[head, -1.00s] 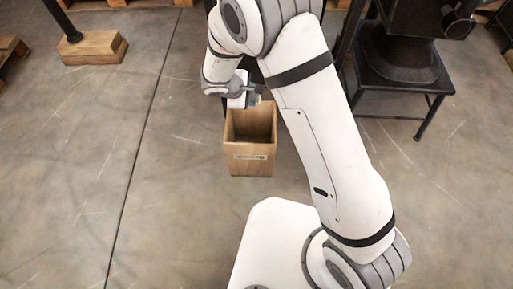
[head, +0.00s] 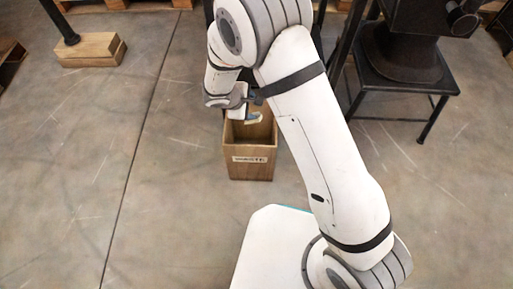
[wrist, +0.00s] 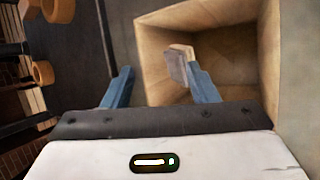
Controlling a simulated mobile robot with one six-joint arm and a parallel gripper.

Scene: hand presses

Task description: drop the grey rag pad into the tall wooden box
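The tall wooden box (head: 250,160) stands upright on the floor with its open top facing up. In the wrist view its opening and inner walls (wrist: 225,35) fill the upper right. My gripper (wrist: 158,72) is open, its two blue fingers well apart. The right finger is over the opening and the left one is outside the near left wall. A small grey and beige piece, apparently the rag pad (wrist: 177,66), shows at the inner side of the right fingertip, against the box interior. I cannot tell whether it touches the finger. In the head view my gripper (head: 251,115) is at the box mouth.
A black stand with a dark machine (head: 405,75) is right of the box. A wooden block with a black post (head: 90,50) is at the upper left. The concrete floor left of the box is clear.

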